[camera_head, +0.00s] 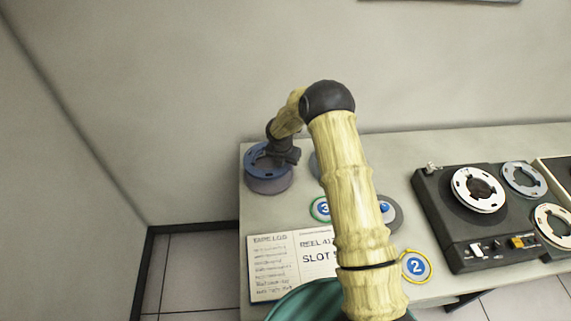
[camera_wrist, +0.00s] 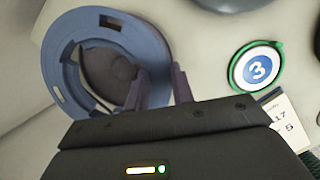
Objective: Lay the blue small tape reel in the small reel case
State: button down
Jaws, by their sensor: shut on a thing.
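The blue small tape reel (camera_head: 256,158) is at the far left of the table in the head view, a flat ring with slots. My gripper (camera_head: 288,157) is shut on the right side of its rim. A round grey case (camera_head: 268,186), which looks like the small reel case, stands right under the reel. The wrist view shows the reel (camera_wrist: 58,72) at upper left, with its rim between the fingertips of my gripper (camera_wrist: 158,88). Grey shows through its central hole. I cannot tell whether the reel touches the case or hovers just above it.
The table (camera_head: 262,218) carries a green-ringed disc marked 3 (camera_head: 320,209), a yellow-ringed disc marked 2 (camera_head: 416,266), an open tape log (camera_head: 272,268) and a tape machine (camera_head: 455,222) at right. Grey round items are partly hidden behind my arm. A wall stands behind.

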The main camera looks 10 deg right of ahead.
jog(key=b, duration=0.4)
send_over(287, 181)
jog(key=shift+s+a+f, duration=0.15)
jog(key=shift+f, duration=1.1)
jog(key=shift+s+a+f, duration=0.1)
jog(key=shift+a+f, duration=0.05)
jog(key=shift+f, duration=1.1)
jog(key=shift+p, duration=0.4)
jog(key=shift+s+b+x, duration=0.2)
jog(key=shift+b+x, duration=0.35)
jog(key=shift+x, duration=0.5)
dwell(0.3)
jog(key=c, duration=1.1)
grip_release()
jog(key=shift+a, duration=0.1)
jog(key=shift+f, duration=0.1)
jog(key=c, duration=0.4)
